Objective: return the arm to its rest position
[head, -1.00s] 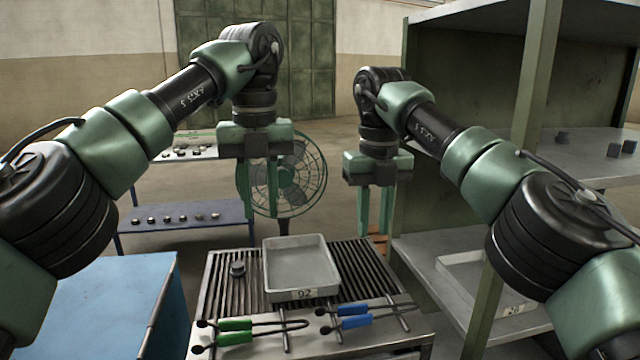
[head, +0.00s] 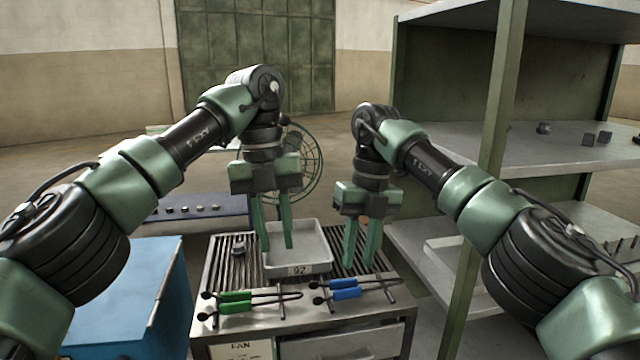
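My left gripper (head: 276,246) hangs fingers down over the left part of the grey tray marked 92 (head: 314,245). Its two green fingers are apart with nothing between them. My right gripper (head: 360,262) hangs fingers down just right of the tray, over the slatted bench top. Its fingers are also apart and empty. Both arms are bent, coming in from the lower corners. Whether the fingertips touch the tray or slats cannot be told.
The slatted bench (head: 216,262) carries a small dark piece (head: 239,245), green-handled tongs (head: 236,296) and blue-handled tongs (head: 345,294). A blue box (head: 125,285) stands left. A green-posted shelf rack (head: 492,130) stands close on the right. A fan (head: 304,165) stands behind.

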